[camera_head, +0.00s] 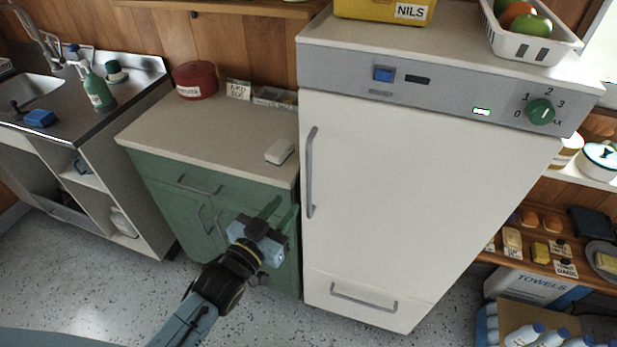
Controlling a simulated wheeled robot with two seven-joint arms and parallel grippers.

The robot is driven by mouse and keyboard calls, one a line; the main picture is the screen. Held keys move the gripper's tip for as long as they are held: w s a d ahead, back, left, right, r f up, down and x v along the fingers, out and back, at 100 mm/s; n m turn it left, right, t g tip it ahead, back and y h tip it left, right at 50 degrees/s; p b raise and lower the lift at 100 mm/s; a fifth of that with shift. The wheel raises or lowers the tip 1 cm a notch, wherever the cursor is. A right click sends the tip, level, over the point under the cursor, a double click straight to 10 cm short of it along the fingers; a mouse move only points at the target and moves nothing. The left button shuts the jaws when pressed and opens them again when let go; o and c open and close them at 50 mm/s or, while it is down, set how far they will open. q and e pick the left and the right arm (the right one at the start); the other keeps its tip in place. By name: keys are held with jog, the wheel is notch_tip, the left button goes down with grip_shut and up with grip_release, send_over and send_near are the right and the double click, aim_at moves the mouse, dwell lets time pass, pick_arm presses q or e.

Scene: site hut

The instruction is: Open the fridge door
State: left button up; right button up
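The fridge (400,190) is a tall white unit with a grey control panel (430,88) on top. Its door is shut and carries a vertical grey handle (311,172) along the left edge. A lower drawer front with a horizontal handle (363,297) sits below the door. My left gripper (279,211) is in front of the green cabinet, to the left of and lower than the door handle, apart from it. Its two dark fingers look spread, with nothing between them. My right gripper is not in view.
The green cabinet (160,185) with a beige worktop stands left of the fridge. A yellow box (385,8) and a white fruit basket (530,45) sit on the fridge top. Shelves (540,262) and bottles (525,335) are at right. Speckled floor (260,320) in front is clear.

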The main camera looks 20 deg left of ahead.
aim_at(307, 180)
pick_arm(q)
jog(key=x, duration=1.1)
jog(key=shift+d, duration=0.1)
grip_shut()
